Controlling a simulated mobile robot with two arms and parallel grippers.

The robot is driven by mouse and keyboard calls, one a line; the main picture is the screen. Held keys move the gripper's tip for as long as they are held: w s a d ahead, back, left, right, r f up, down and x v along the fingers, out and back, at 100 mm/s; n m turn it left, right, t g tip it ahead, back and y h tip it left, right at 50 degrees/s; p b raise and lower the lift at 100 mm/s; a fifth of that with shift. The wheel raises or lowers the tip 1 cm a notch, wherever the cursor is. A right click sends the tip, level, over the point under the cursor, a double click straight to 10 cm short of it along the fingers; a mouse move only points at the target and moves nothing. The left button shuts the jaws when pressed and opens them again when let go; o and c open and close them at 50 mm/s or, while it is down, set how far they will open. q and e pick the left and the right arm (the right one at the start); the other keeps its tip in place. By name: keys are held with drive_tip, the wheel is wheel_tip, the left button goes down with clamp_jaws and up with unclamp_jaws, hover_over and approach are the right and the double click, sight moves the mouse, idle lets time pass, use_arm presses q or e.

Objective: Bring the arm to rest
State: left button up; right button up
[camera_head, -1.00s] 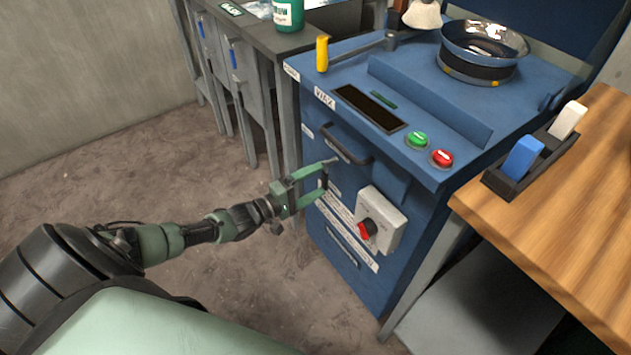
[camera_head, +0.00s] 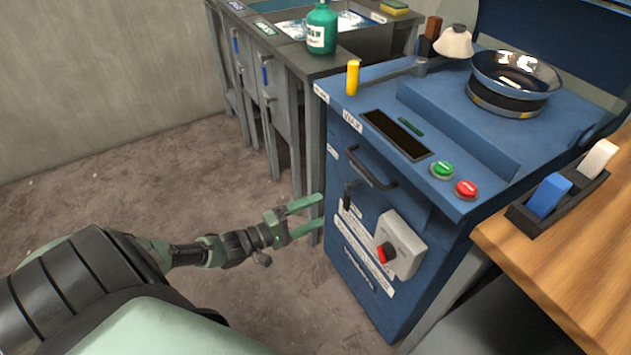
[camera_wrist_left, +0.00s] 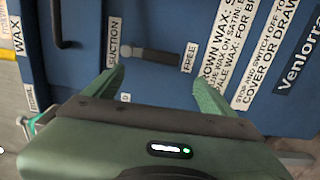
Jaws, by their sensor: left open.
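My left gripper (camera_head: 308,217) is green, open and empty. It is held in front of the left part of the blue machine (camera_head: 350,262), apart from the dark lever (camera_head: 349,196) on its front panel. In the left wrist view my left gripper (camera_wrist_left: 160,85) has its two fingers spread, with the lever (camera_wrist_left: 150,55) between the SUCTION and FREE labels ahead of them. My left arm (camera_head: 190,252) reaches in from the lower left. My right gripper is not in view.
A metal bowl (camera_head: 515,75) sits on the machine top. The front has a handle (camera_head: 368,165) and a grey box with a red knob (camera_head: 386,252). A wooden table (camera_head: 560,245) is at the right and a bench (camera_head: 290,62) at the back. Floor at the left is clear.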

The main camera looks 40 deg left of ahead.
use_arm(q)
drive_tip(key=shift+d, duration=0.1)
drive_tip(key=s+d+f+m+g+y, duration=0.2)
drive_tip(key=s+d+f+m+g, duration=0.35)
drive_tip(key=f, duration=0.45)
drive_tip(key=s+d+f+m+g+y, duration=0.3)
drive_tip(key=s+d+f+m, duration=0.25)
drive_tip(key=d+f, duration=0.4)
drive_tip(key=s+a+f+m+g+y+p, duration=0.1)
drive_tip(key=s+f+m+g+p, duration=0.1)
drive_tip(key=s+p, duration=0.6)
drive_tip(key=s+a+f+m+g+p, duration=0.1)
drive_tip(key=s+f+m+g+p, duration=0.2)
drive_tip(key=s, duration=1.9)
drive_tip(key=g+p, duration=0.2)
drive_tip(key=p, duration=0.3)
drive_tip(key=shift+s+f+y, duration=0.3)
drive_tip(key=shift+f+y, duration=0.1)
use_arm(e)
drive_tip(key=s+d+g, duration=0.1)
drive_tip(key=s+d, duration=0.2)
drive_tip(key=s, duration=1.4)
